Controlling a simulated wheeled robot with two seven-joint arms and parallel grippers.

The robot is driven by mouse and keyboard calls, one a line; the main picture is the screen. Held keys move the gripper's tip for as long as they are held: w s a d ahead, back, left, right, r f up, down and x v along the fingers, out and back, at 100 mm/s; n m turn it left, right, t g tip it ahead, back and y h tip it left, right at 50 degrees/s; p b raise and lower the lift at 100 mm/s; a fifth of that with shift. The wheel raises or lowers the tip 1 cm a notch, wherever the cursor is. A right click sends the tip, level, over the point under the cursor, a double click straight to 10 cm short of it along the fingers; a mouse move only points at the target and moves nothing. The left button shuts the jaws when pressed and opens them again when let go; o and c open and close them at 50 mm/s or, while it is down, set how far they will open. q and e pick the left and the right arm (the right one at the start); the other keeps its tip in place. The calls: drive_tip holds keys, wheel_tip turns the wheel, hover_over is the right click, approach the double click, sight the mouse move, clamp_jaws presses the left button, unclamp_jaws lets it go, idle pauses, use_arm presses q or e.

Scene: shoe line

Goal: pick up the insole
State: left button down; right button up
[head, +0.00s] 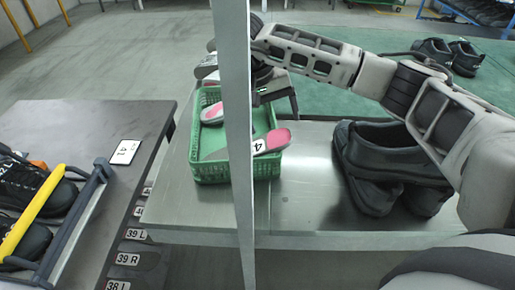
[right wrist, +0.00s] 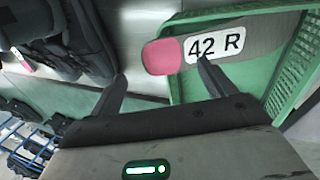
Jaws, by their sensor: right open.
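A grey insole with a pink end and a "42 R" label (right wrist: 215,44) lies in the green basket (right wrist: 187,88) in the right wrist view, its pink end overhanging the rim. In the head view an insole with a pink end (head: 276,139) rests over the right side of the basket (head: 212,171). Another pink-ended insole (head: 212,114) leans at the basket's left side. My right gripper (head: 276,106) is open above the basket. In the right wrist view its fingertips (right wrist: 161,70) are apart near the pink end, with nothing held. My left gripper is not in view.
A grey upright post (head: 237,130) stands in front and hides part of the basket. Black shoes (head: 385,165) stand on the metal table (head: 310,205) to the right. A dark table (head: 85,135) with a shoe rack (head: 75,215) is at the left.

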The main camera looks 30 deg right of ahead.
sight(279, 136)
drive_tip(key=x, duration=0.5)
drive_tip(key=shift+w+d+f+p, duration=0.1)
drive_tip(key=shift+w+p, duration=0.15)
drive_tip(key=shift+p, duration=0.15)
drive_tip(key=c, duration=1.3)
